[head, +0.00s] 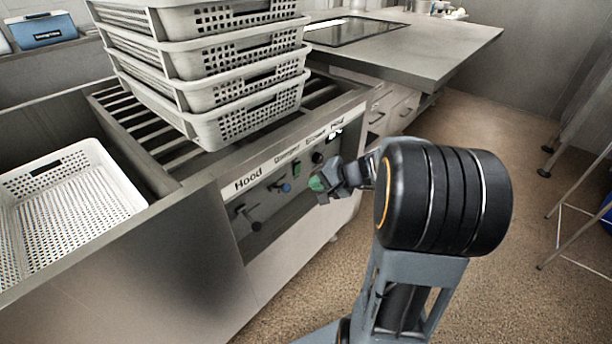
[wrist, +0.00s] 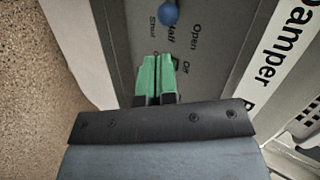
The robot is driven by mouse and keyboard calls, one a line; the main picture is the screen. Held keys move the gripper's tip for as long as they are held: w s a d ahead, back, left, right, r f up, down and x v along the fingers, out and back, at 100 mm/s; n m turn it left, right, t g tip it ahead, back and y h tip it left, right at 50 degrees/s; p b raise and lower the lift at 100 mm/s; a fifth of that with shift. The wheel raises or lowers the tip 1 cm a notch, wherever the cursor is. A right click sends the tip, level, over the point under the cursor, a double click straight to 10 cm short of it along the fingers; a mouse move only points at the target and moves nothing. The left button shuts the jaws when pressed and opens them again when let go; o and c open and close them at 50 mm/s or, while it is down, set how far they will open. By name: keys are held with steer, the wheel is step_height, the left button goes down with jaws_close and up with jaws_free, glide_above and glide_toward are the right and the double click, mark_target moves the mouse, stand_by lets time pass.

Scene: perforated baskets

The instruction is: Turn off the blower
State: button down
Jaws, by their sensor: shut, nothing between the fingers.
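The control panel (head: 265,208) is on the front of the counter under a label strip that starts with "Hood" (head: 248,180). A small green control (head: 297,168) and a dark knob (head: 317,157) sit on its right part. I cannot tell which one is the blower's, or its setting. A blue ball knob (head: 286,187) is left of them; it also shows in the wrist view (wrist: 168,14) beside the words Open, Half and Shut, near the "Damper" label (wrist: 282,50). My gripper (head: 316,184) is shut and empty, its green fingertips (wrist: 157,62) together in front of the panel.
Stacked white perforated baskets (head: 245,130) stand on the slatted rack above the panel. Another basket (head: 105,178) sits at the left. A grey counter (head: 430,50) lies behind. Brown floor on the right is mostly clear, with a metal-legged stand (head: 575,225) at the edge.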

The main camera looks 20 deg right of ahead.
steer(key=w+d+f+m+t+h+b, duration=0.1)
steer(key=w+d+f+m+t, duration=0.1)
steer(key=d, duration=0.6)
steer(key=shift+w+d+f+m+t, duration=0.15)
steer(key=shift+w+m+t, duration=0.25)
steer(key=shift+m+t, duration=0.35)
steer(key=b, duration=0.3)
glide_toward(299, 165)
steer(key=x, duration=0.3)
steer(key=f+x, duration=0.1)
steer(key=x, duration=0.1)
steer(key=shift+f, duration=0.25)
steer(key=shift+w+a+r, duration=0.1)
steer(key=shift+w+a, duration=0.15)
steer(key=shift+w, duration=0.25)
steer(key=shift+w+a+r, duration=0.1)
steer(key=shift+w+a, duration=0.1)
steer(key=shift+w, duration=0.25)
